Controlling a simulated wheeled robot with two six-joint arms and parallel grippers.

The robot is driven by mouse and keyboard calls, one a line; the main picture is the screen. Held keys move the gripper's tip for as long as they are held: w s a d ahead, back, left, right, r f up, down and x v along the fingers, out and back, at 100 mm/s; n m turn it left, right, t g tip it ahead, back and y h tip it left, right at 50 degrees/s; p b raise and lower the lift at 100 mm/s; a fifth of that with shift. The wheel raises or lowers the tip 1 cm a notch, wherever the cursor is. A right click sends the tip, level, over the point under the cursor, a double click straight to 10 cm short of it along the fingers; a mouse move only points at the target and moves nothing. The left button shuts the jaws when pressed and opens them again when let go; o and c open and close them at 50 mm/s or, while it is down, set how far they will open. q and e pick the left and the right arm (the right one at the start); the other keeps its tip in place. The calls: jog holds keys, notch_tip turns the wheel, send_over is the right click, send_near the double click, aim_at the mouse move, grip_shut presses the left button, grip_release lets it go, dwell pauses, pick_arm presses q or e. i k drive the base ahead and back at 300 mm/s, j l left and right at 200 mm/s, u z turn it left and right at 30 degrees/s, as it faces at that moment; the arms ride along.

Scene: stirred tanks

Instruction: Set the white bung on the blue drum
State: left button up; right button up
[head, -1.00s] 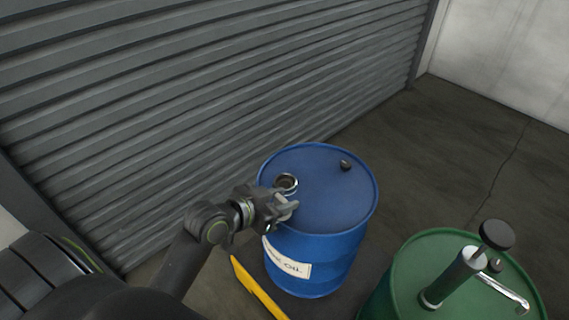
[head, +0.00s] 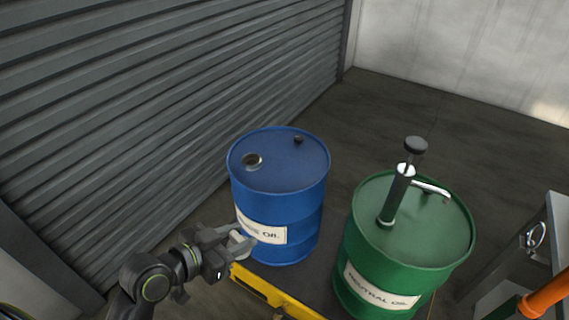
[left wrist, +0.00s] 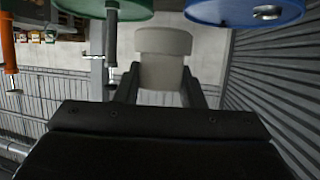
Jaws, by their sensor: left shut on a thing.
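The blue drum (head: 279,205) stands upright with a white oil label on its side. Its lid has an open round hole (head: 252,161) at the left and a small dark plug (head: 298,139) at the far side. My left gripper (head: 234,240) is shut on the white bung (left wrist: 163,58), which sits between the fingertips in the left wrist view. In the head view the gripper is in front of the drum's label, below lid height and apart from the hole. My right gripper is not in view.
A green drum (head: 365,262) with an upright hand pump (head: 397,196) stands to the right of the blue one. Both are on a dark platform with a yellow edge (head: 262,288). A grey shutter (head: 150,100) rises behind at left. A grey cabinet and orange pipe (head: 548,298) are at right.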

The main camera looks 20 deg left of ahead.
aim_at(271, 140)
jog(key=z, duration=1.35)
jog(key=j+z, duration=0.1)
jog(key=j, duration=0.35)
jog(key=k+j, duration=0.15)
jog(key=j, duration=0.35)
jog(key=j+z, duration=0.15)
jog(key=j, duration=0.3)
jog(key=k+j+z, duration=0.1)
jog(key=j, duration=0.35)
jog(key=k+j, duration=0.1)
jog(key=j, duration=0.4)
jog(key=k+j, duration=0.15)
jog(key=j, duration=0.3)
jog(key=k+j, duration=0.1)
jog(key=j, duration=0.4)
jog(key=k+j, duration=0.1)
jog(key=j, duration=0.4)
